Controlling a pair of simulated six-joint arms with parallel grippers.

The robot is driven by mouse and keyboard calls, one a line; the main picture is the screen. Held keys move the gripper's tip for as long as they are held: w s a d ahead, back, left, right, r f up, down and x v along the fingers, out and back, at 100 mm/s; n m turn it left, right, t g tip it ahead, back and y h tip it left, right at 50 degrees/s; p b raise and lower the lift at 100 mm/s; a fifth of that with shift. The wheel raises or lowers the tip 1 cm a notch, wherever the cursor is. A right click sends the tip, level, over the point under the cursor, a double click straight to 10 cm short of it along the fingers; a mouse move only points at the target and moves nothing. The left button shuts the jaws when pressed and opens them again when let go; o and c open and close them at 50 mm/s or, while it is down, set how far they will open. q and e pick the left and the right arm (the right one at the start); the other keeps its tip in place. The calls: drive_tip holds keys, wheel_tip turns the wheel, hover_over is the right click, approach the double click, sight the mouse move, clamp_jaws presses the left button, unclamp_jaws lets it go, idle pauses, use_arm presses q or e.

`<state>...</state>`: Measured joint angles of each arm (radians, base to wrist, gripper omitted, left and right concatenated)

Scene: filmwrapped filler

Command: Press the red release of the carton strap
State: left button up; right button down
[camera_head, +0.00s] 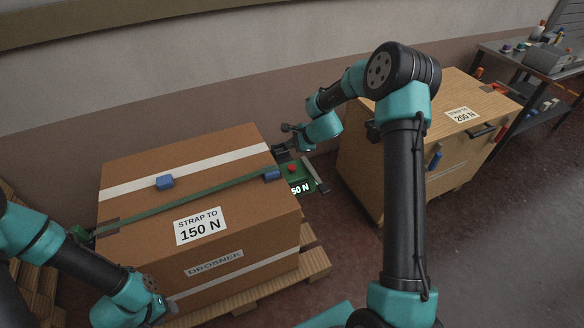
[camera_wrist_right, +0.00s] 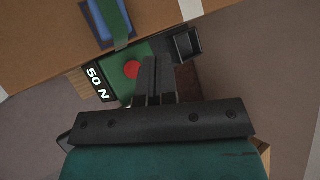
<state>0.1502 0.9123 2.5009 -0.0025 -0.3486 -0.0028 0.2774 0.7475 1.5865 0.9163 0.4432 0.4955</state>
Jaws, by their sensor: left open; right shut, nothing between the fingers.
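The brown carton (camera_head: 150,219) stands on a wooden pallet, with a green strap (camera_head: 140,207) across its top. At its right side is the green strap tensioner (camera_head: 301,177) with a red release button (camera_head: 292,168) and a display partly reading "50 N". The red release (camera_wrist_right: 132,69) also shows in the right wrist view. My right gripper (camera_wrist_right: 150,62) is shut and empty, its fingertips just beside the red button; contact cannot be told. In the head view it is by the tensioner. My left gripper (camera_head: 168,303) is low at the carton's front left, its fingers barely visible.
A blue edge piece (camera_head: 271,174) sits under the strap near the tensioner, and another blue block (camera_head: 165,182) lies on the carton top. A wooden crate (camera_head: 465,89) labelled "STRAP TO 200 N" stands to the right. A shelf table (camera_head: 505,53) is at the back right.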

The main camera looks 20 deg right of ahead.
sight(292, 168)
drive_tip(key=shift+f, duration=0.1)
drive_tip(key=shift+f, duration=4.35)
drive_tip(key=shift+f, duration=0.1)
drive_tip(key=shift+f, duration=0.3)
drive_tip(key=shift+f, duration=0.9)
drive_tip(key=shift+r, duration=1.35)
drive_tip(key=shift+r, duration=2.5)
